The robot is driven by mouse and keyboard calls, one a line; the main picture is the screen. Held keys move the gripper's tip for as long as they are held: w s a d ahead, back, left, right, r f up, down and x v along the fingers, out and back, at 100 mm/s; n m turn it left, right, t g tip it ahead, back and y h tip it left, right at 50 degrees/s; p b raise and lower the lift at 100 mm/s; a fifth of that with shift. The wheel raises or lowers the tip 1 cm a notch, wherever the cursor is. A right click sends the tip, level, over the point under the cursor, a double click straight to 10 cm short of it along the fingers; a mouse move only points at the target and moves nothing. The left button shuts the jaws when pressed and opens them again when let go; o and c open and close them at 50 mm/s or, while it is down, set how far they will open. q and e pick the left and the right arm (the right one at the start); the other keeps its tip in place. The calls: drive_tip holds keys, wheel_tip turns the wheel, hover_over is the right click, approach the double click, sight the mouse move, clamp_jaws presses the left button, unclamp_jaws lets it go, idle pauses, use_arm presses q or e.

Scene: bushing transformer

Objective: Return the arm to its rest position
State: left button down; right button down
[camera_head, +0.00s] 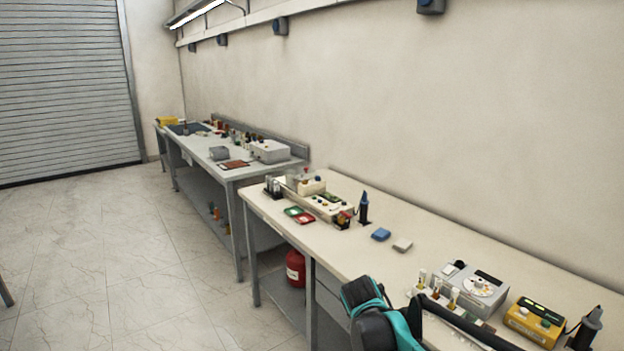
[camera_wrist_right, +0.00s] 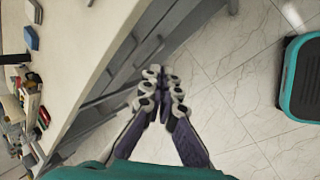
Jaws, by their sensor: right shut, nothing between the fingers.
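My right gripper (camera_wrist_right: 165,85) shows in the right wrist view. Its fingers are together, shut and empty, over the tiled floor beside the long workbench's edge. In the head view a dark and teal part of my arm (camera_head: 380,318) shows at the bottom, in front of the near workbench (camera_head: 345,225). The gripper's fingers do not show there. My left gripper is not in either view.
The bench bears a grey instrument (camera_head: 474,290), a yellow meter (camera_head: 534,320), blue (camera_head: 381,235) and white (camera_head: 402,245) blocks, and a long device (camera_head: 322,203). A red canister (camera_head: 295,268) stands under it. A second bench (camera_head: 205,150) is farther back. Open floor lies left.

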drive_tip(key=s+d+m+y, duration=0.1)
drive_tip(key=s+m, duration=0.5)
drive_tip(key=s, duration=0.6)
drive_tip(key=s+f+m+t+y, duration=0.1)
drive_tip(key=s+m+y, duration=0.1)
drive_tip(key=s+m, duration=0.5)
drive_tip(key=s, duration=0.6)
drive_tip(key=shift+d+f+m+t, duration=0.25)
drive_tip(key=shift+d+m+t, duration=0.05)
drive_tip(key=shift+d, duration=0.05)
drive_tip(key=shift+w, duration=0.1)
